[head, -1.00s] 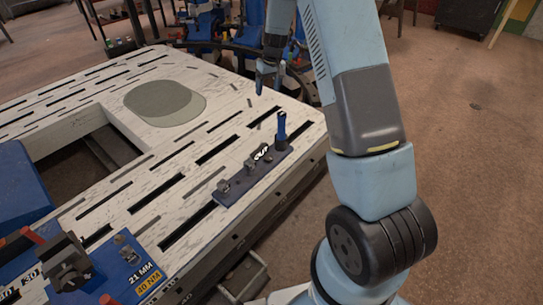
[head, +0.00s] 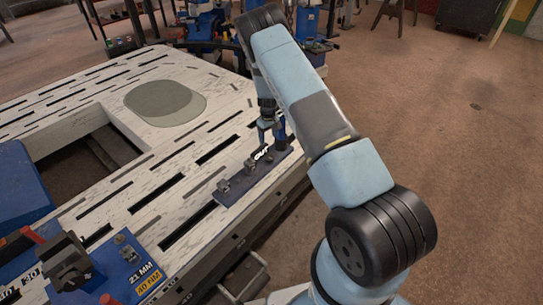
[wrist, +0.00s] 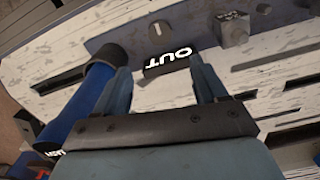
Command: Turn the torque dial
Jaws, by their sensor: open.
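A small grey round dial (wrist: 159,30) with a pale pointer mark sits on the dark blue mounting strip beside a black OUT label (wrist: 168,59). I cannot tell for sure that it is the torque dial. In the head view the strip (head: 232,189) lies along the bench's right edge. My gripper (head: 266,131) is above the strip's far end, fingers pointing down. In the wrist view my gripper (wrist: 160,78) is open and empty, its fingers either side of the OUT label, with the dial just beyond. No contact is visible.
A blue-handled tool (wrist: 93,95) stands in a black collar close left of my fingers. A grey block (wrist: 232,28) is on the strip to the right. A blue panel (head: 118,275) marked 21 MM and 40 NM is at the lower left.

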